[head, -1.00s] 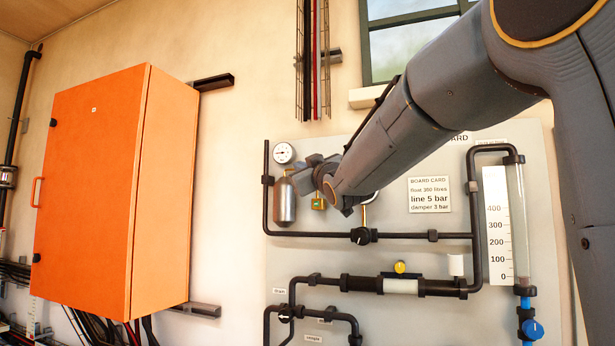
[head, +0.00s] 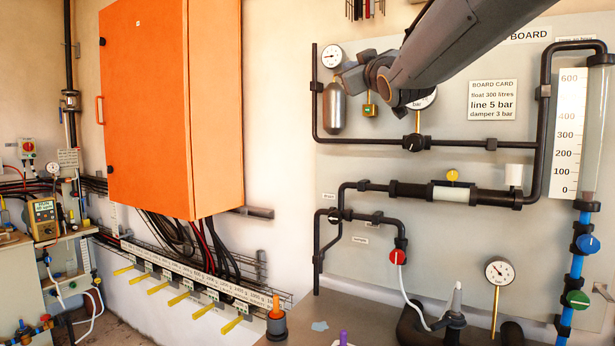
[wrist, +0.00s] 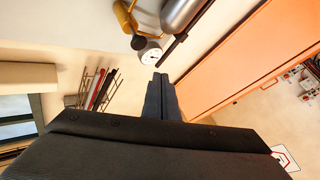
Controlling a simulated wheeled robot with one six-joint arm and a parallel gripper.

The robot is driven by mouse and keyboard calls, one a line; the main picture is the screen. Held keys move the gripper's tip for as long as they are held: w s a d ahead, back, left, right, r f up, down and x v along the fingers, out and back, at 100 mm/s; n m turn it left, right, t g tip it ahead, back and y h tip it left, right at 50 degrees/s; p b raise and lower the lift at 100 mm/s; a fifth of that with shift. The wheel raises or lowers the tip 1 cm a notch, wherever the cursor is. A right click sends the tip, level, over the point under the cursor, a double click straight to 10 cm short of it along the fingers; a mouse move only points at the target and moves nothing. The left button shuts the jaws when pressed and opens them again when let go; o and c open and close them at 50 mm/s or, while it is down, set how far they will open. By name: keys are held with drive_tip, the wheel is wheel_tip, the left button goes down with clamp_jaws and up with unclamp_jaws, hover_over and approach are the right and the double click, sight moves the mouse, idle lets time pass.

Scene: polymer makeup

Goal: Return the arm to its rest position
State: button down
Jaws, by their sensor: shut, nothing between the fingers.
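My arm (head: 470,45) reaches in from the upper right of the head view, in front of the pipe board (head: 560,120). My gripper (head: 352,76) is at its end, in front of the board's upper left, overlapping the silver cylinder (head: 335,112) in the picture. Its fingers point left and away; whether they touch anything is hard to tell there. In the wrist view my gripper (wrist: 160,97) is shut and empty, with its fingers together. The silver cylinder also shows in the wrist view (wrist: 183,14), beyond the fingertips.
A gauge (head: 332,56) and a brass valve (head: 370,106) are close to my gripper. An orange cabinet (head: 170,110) hangs to the left, above yellow-handled levers (head: 180,298). A bench (head: 350,312) with a red knob (head: 397,257) above it lies below. Bare wall separates cabinet and board.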

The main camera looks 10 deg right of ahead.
drive_tip(key=s+d+f+m+g+h, duration=0.1)
drive_tip(key=s+f+m+g, duration=0.3)
drive_tip(key=f, duration=1.5)
drive_tip(key=s+d+f+m+g+h, duration=0.15)
drive_tip(key=f+g, duration=0.45)
drive_tip(key=f, duration=1.2)
drive_tip(key=s+a+f+m+g, duration=0.1)
drive_tip(key=s+f+g, duration=0.9)
drive_tip(key=s+f, duration=1.5)
drive_tip(key=s+a, duration=0.1)
drive_tip(key=s, duration=0.1)
drive_tip(key=shift+s+a+f, duration=0.25)
drive_tip(key=shift+s, duration=0.15)
drive_tip(key=shift+m, duration=0.25)
